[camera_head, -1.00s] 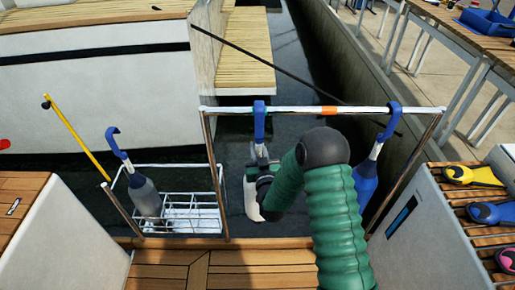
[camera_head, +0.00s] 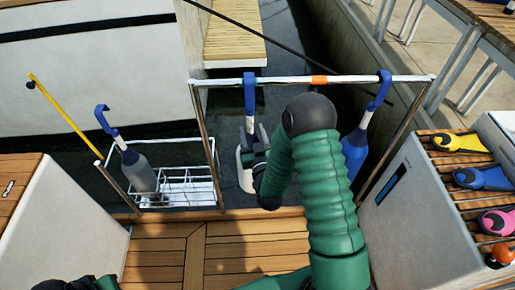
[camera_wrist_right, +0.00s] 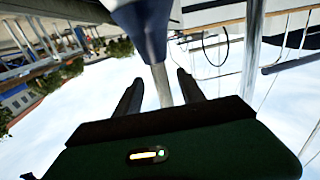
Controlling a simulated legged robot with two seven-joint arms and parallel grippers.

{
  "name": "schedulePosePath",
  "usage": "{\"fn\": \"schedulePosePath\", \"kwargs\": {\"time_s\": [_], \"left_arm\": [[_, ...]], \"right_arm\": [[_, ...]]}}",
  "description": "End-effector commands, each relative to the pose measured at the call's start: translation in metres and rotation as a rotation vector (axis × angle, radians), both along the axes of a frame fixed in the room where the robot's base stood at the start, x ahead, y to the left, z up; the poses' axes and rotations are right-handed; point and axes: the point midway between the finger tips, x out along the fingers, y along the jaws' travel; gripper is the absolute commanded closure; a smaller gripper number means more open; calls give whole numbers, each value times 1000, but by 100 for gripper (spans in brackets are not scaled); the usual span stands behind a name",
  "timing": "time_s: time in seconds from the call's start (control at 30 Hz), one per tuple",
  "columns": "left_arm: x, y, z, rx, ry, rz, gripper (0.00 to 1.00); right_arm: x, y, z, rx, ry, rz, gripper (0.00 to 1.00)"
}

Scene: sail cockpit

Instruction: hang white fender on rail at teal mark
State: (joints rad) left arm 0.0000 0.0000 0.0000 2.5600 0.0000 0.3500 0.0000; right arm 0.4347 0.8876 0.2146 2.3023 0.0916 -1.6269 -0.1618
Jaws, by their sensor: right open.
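The white fender (camera_head: 245,170) hangs below the rail (camera_head: 285,81), with its blue hook (camera_head: 250,95) over the rail left of the orange mark (camera_head: 320,81). I cannot make out a teal mark clearly; the hook may cover it. My right gripper (camera_head: 256,142) is at the fender's neck, just below the hook, and my forearm hides part of the fender. In the right wrist view the open fingers (camera_wrist_right: 160,88) stand either side of a pale strap or stem, apart from it. My left gripper is out of view; part of my left arm shows at the bottom left.
A blue fender (camera_head: 355,150) hangs at the rail's right end. A grey fender (camera_head: 138,172) with a blue hook stands in a white wire basket (camera_head: 190,188) at the left. The wooden deck is clear.

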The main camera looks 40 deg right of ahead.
Motion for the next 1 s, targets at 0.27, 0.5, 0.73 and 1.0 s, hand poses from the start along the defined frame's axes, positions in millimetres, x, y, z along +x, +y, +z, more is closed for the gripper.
{"fn": "schedulePosePath", "kwargs": {"time_s": [0.27, 0.5, 0.73, 1.0], "left_arm": [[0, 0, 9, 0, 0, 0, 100], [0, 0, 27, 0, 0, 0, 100], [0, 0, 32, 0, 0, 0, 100], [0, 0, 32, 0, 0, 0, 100]], "right_arm": [[-78, 33, -2, 2, 8, 2, 53], [-94, 42, -6, 11, 22, 0, 53], [-100, 42, -1, -1, 1, 0, 53], [-92, 41, -5, 45, 49, -11, 53]]}}
